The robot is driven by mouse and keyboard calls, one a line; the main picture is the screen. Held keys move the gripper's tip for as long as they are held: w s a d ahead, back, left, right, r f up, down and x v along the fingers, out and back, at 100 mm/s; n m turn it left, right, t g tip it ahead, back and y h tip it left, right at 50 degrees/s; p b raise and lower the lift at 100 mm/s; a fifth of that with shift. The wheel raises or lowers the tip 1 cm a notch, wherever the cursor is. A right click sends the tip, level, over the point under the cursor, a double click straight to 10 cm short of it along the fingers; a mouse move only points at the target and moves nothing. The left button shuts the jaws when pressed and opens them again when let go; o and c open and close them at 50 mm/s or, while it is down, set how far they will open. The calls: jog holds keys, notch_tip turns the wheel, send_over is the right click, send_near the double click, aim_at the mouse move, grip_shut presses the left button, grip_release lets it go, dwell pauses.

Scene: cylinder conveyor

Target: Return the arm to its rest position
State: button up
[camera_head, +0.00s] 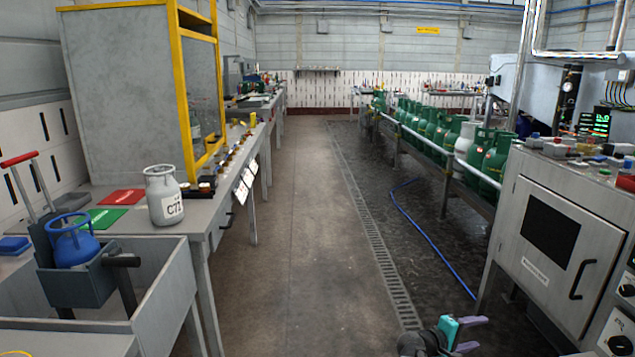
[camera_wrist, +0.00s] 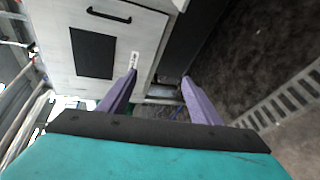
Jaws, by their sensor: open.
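My gripper (camera_head: 478,333) is low at the bottom of the head view, right of centre, over the dark floor near the foot of the grey control cabinet. It has a teal body and purple fingers. In the wrist view the two fingers of my gripper (camera_wrist: 159,77) stand apart with nothing between them. The grey cabinet (camera_wrist: 53,15) and the dark floor lie beyond the fingertips. Most of my arm is outside the head view.
The grey cabinet (camera_head: 508,238) stands close at right. A conveyor of green cylinders (camera_head: 497,156) runs behind it. A white cylinder (camera_head: 164,196) marked C71 stands on the left bench; a blue cylinder (camera_head: 75,247) sits in a holder. A blue hose (camera_head: 428,238) lies on the floor. The middle aisle is clear.

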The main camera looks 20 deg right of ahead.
jog(key=s+a+f+y+p, duration=0.1)
jog(key=a+f+y+p, duration=0.2)
jog(key=a, duration=0.4)
jog(key=a+f+n+y+p, duration=0.1)
jog(key=a+f+p, duration=0.2)
jog(key=a+p, duration=0.3)
jog(key=s+a+f+y+p, duration=0.1)
jog(key=a+f+p, duration=0.25)
jog(key=a, duration=0.55)
jog(key=s+a+f+m+g+y+p, duration=0.1)
jog(key=s+a+f+g+y+p, duration=0.1)
jog(key=s+a, duration=0.4)
jog(key=s+a+f+m+g+y+p, duration=0.1)
jog(key=s+a+g+y+p, duration=0.1)
jog(key=s+a, duration=0.5)
jog(key=s+a+f+m+g+y+p, duration=0.1)
jog(key=s+a+y+p, duration=0.3)
jog(key=a, duration=1)
jog(key=s+f+g+y, duration=0.1)
jog(key=s+y, duration=0.1)
jog(key=s, duration=0.1)
jog(key=shift+a+f, duration=0.15)
jog(key=shift+f, duration=0.15)
